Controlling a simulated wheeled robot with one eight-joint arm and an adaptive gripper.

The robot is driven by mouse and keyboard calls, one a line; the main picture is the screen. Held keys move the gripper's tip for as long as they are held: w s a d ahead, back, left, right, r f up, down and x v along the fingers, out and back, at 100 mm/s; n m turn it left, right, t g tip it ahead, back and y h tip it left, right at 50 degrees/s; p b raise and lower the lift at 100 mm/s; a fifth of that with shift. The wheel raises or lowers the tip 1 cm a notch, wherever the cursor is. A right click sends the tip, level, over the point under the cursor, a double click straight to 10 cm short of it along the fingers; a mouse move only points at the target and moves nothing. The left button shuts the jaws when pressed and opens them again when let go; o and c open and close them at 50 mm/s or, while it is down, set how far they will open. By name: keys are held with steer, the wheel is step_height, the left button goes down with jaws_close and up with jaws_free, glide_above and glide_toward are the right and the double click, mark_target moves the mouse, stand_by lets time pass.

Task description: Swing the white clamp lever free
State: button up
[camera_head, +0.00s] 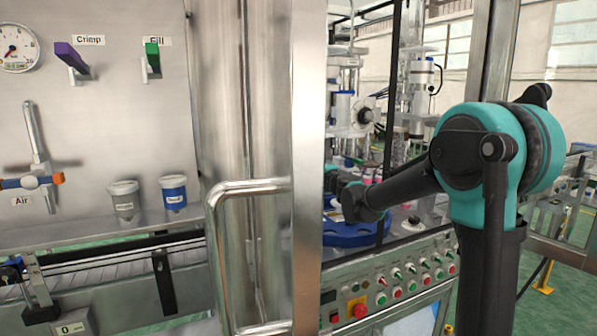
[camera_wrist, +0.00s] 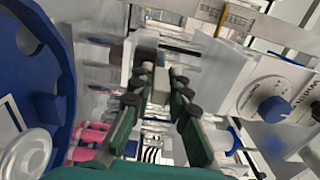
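In the wrist view, my gripper (camera_wrist: 157,88) shows two dark green fingers with black round joints, spread with a gap between them. A small pale grey-white block (camera_wrist: 161,84) appears in the gap, between or just beyond the fingertips. I cannot tell whether it is touched or whether it is part of the white clamp lever. I cannot pick out the lever for certain in either view. In the head view my teal and black arm reaches left into the machine, and my gripper is hidden behind the steel door post.
A blue round plate (camera_wrist: 62,75) with cut-outs lies close on the left in the wrist view. Pink caps (camera_wrist: 92,133) are lower left, and a dial with a blue knob (camera_wrist: 275,109) is right. In the head view, a steel post (camera_head: 307,150) and door handle (camera_head: 214,250) stand in front.

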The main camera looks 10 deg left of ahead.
jaws_close()
steer(key=shift+s+a, duration=0.35)
steer(key=shift+a, duration=0.3)
steer(key=shift+s+a, duration=0.3)
steer(key=shift+a, duration=0.3)
